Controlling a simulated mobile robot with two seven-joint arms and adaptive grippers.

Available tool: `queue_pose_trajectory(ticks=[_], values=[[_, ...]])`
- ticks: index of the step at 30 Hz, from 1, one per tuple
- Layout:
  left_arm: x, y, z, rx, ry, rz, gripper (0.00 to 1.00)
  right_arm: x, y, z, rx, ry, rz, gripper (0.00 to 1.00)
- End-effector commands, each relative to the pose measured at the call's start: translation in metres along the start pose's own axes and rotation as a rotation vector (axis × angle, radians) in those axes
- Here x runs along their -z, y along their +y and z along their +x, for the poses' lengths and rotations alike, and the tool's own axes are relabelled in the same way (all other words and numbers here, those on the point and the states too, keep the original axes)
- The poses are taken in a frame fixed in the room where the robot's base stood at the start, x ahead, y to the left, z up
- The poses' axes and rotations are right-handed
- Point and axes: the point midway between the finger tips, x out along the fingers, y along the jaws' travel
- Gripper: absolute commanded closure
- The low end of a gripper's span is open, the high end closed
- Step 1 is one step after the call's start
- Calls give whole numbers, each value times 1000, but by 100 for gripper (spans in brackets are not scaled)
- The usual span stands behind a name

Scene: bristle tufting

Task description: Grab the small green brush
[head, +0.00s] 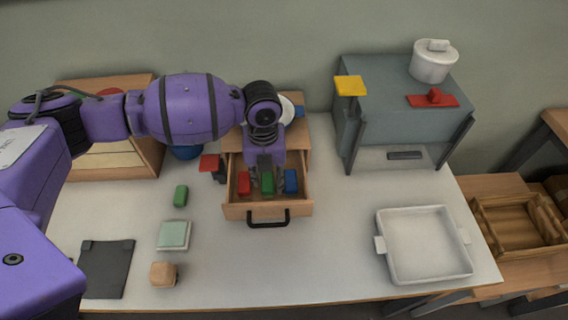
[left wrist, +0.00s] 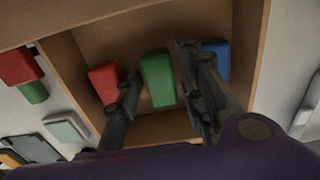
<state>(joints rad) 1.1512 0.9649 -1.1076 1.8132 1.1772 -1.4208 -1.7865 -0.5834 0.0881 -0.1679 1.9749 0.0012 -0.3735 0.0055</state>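A small green block-like piece (head: 267,183), which may be the green brush, lies in the open drawer (head: 266,211) between a red piece (head: 244,184) and a blue piece (head: 290,181). My left gripper (head: 265,177) points down into the drawer over it. In the left wrist view, the open fingers (left wrist: 158,66) stand on either side of the green piece (left wrist: 157,82), with gaps showing; I cannot tell how deep they reach. Another small green piece (head: 180,195) lies on the table left of the drawer. No bristles can be made out. My right gripper is out of view.
The drawer walls close in around the fingers. A red-topped object (head: 209,162) stands just left of the drawer. A pale green pad (head: 174,235), a wooden block (head: 163,273) and a white tray (head: 424,245) are on the table. The table's front middle is clear.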

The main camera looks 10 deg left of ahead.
Motion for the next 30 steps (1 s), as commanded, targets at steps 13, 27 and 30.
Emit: queue_pose_trajectory(ticks=[13, 27, 30], values=[[0, 1, 7, -1, 0, 0, 88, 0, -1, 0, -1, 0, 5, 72], [0, 0, 0, 0, 0, 0, 99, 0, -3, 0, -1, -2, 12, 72], [0, 0, -11, 1, -1, -1, 99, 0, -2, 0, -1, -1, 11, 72]])
